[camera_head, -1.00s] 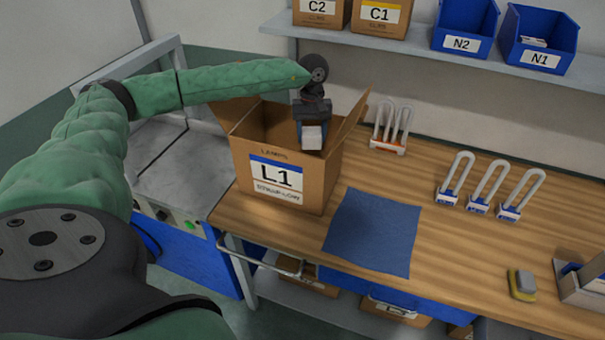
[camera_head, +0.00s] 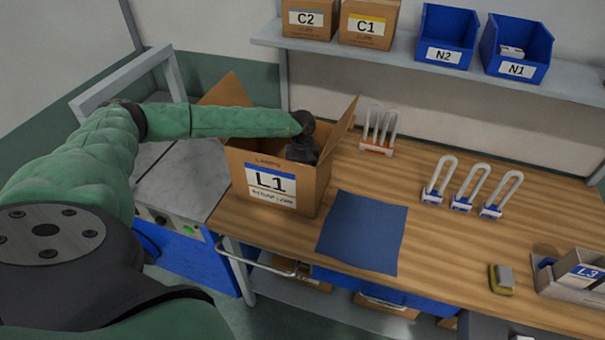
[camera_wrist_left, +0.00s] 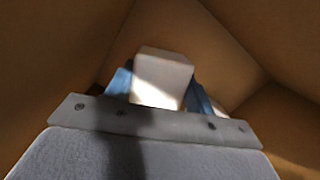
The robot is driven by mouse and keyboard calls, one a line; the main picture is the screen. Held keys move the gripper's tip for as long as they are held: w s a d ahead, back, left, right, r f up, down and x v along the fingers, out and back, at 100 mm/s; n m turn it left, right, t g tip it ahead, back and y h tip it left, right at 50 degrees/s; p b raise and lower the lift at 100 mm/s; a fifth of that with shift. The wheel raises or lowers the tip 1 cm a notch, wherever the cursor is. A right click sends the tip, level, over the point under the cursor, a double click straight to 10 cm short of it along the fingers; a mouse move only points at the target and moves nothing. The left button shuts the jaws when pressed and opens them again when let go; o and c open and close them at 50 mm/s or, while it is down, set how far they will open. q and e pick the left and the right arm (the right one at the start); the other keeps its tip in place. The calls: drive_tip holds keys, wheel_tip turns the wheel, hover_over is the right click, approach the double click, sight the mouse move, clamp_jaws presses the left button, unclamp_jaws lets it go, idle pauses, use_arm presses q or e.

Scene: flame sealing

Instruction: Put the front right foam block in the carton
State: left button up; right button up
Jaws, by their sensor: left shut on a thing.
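The open carton (camera_head: 262,183) labelled L1 stands on the left end of the workbench with its flaps up. My left arm reaches over its left side, and my left gripper (camera_wrist_left: 160,92) is down inside it. In the left wrist view the gripper's blue fingers are shut on a white foam block (camera_wrist_left: 162,76), with the carton's brown walls around it. A pale thing shows partly behind the right finger; I cannot tell what it is. In the head view the carton's front wall hides the fingers and the block. My right gripper is not in view.
A blue mat (camera_head: 362,232) lies right of the carton. A red-based lamp rack (camera_head: 377,146) and several U-shaped lamps (camera_head: 462,202) stand farther back. The shelf (camera_head: 385,58) overhangs behind.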

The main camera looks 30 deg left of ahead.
use_arm(q)
drive_tip(key=shift+f+p, duration=0.3)
drive_tip(key=shift+f, duration=0.6)
drive_tip(key=shift+f+b, duration=0.25)
drive_tip(key=shift+b, duration=0.25)
drive_tip(key=shift+f+b, duration=0.4)
drive_tip(key=shift+b, duration=0.1)
drive_tip(key=shift+r, duration=0.1)
drive_tip(key=o, duration=0.9)
drive_tip(key=shift+o, duration=0.2)
